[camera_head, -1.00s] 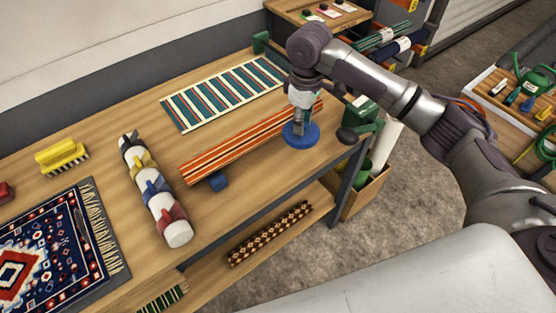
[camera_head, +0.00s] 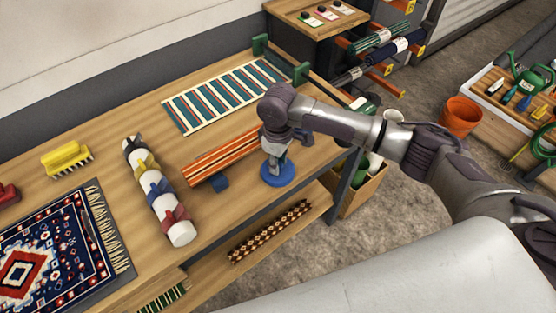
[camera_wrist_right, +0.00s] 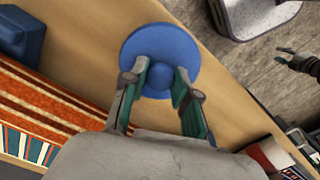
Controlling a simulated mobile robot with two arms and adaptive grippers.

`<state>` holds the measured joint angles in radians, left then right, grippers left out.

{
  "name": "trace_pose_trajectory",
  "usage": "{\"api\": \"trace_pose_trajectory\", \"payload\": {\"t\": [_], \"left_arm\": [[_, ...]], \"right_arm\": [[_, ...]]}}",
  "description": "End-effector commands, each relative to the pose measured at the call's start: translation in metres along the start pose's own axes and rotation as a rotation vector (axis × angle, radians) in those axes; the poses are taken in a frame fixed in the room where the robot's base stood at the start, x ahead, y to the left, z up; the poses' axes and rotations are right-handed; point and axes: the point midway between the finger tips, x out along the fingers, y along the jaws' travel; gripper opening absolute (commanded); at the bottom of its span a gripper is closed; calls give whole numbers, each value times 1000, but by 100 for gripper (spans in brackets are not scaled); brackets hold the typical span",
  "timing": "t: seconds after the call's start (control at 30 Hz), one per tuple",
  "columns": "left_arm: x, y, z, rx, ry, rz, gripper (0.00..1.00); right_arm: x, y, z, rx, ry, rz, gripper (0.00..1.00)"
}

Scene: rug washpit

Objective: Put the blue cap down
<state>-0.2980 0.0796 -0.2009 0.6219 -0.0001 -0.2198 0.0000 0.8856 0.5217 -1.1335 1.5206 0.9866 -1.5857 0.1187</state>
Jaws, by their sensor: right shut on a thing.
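The blue cap (camera_head: 278,175) is a round disc with a knob in its middle. It is at the front edge of the wooden workbench (camera_head: 120,100), to the right of the orange striped rug's near end. My right gripper (camera_head: 276,160) comes down on it from above. In the right wrist view, the fingers (camera_wrist_right: 160,90) are shut on the knob of the cap (camera_wrist_right: 150,45). I cannot tell whether the cap touches the bench top. My left gripper is not in view.
A white roll with coloured clamps (camera_head: 160,195) lies further left. A teal striped rug (camera_head: 220,95) lies at the back. The bench's front edge is close.

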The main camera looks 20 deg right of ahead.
Motion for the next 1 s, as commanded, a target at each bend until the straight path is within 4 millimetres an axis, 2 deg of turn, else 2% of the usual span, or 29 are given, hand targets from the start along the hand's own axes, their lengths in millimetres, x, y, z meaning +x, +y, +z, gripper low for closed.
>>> {"api": "trace_pose_trajectory", "payload": {"t": [0.17, 0.2, 0.3, 0.33, 0.6, 0.73, 0.87, 1.0], "left_arm": [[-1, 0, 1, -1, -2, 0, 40], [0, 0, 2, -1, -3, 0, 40], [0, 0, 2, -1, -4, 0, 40], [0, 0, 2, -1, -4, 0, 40], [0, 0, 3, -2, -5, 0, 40], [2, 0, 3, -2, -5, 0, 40], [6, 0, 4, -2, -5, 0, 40], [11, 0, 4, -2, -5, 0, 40]], "right_arm": [[2, 0, 0, 0, -1, 0, 5], [2, 0, 0, 0, -1, 0, 36], [2, 0, 0, 0, -1, 0, 52], [2, 0, 0, 0, -1, 0, 54], [1, 0, 0, 0, 0, 0, 54], [-7, 0, 0, 0, 2, 0, 54], [-28, 1, -1, 0, 5, 3, 54], [-60, 1, -1, 0, 4, 3, 54]]}}
